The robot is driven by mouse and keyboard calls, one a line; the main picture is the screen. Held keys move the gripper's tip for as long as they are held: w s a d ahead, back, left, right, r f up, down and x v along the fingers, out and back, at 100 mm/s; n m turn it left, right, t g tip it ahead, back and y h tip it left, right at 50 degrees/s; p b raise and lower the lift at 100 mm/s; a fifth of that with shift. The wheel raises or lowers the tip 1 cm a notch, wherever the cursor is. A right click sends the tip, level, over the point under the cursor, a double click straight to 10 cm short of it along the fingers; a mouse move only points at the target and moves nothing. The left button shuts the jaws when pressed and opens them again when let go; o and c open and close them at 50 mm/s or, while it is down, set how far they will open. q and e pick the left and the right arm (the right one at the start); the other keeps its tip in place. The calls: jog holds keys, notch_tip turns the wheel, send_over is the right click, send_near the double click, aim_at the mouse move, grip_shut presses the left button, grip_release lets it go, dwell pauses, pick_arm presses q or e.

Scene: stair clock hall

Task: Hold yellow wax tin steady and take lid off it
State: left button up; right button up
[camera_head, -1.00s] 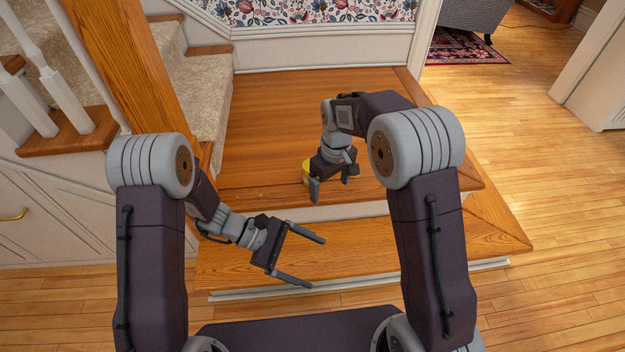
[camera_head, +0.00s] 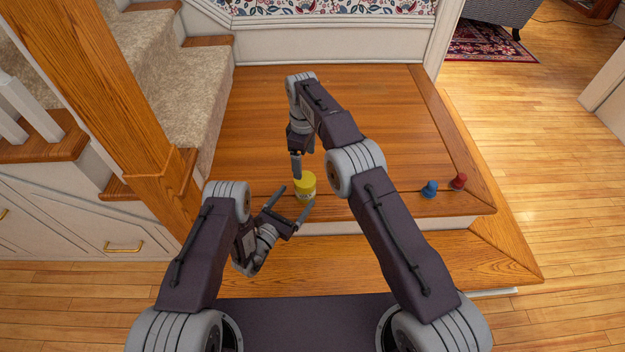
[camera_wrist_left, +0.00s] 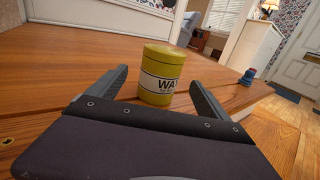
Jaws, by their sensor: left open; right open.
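The yellow wax tin (camera_head: 307,192) stands upright on the wooden landing, near its front edge. In the left wrist view the tin (camera_wrist_left: 161,84) shows a white label band with dark letters, and its yellow lid (camera_wrist_left: 163,54) sits on top. My left gripper (camera_head: 296,196) is open at the tin's near side, its fingers pointing at it; the tin lines up with the gap between them, and I see no contact. My right gripper (camera_head: 296,166) points down just behind and left of the tin, apart from the left one; its fingers overlap in this view.
A blue object (camera_head: 429,188) and a red object (camera_head: 459,181) stand on the landing to the right. A newel post (camera_head: 125,90) and carpeted stairs (camera_head: 175,100) border the left. The landing (camera_head: 260,110) behind the tin is clear.

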aim_at(305, 179)
pick_arm(q)
jog(key=shift+w+d, duration=0.15)
jog(key=shift+w, duration=0.05)
jog(key=x, duration=0.8)
jog(key=shift+w+d+r, duration=0.1)
jog(key=shift+w, duration=0.05)
pick_arm(e)
jog(key=shift+s, duration=0.1)
pick_arm(q)
grip_shut()
pick_arm(e)
jog(key=m, duration=0.3)
jog(key=shift+m, duration=0.4)
jog(key=m, duration=0.9)
jog(key=shift+m, duration=0.4)
jog(key=m, duration=2.7)
notch_tip(305, 179, down, 8)
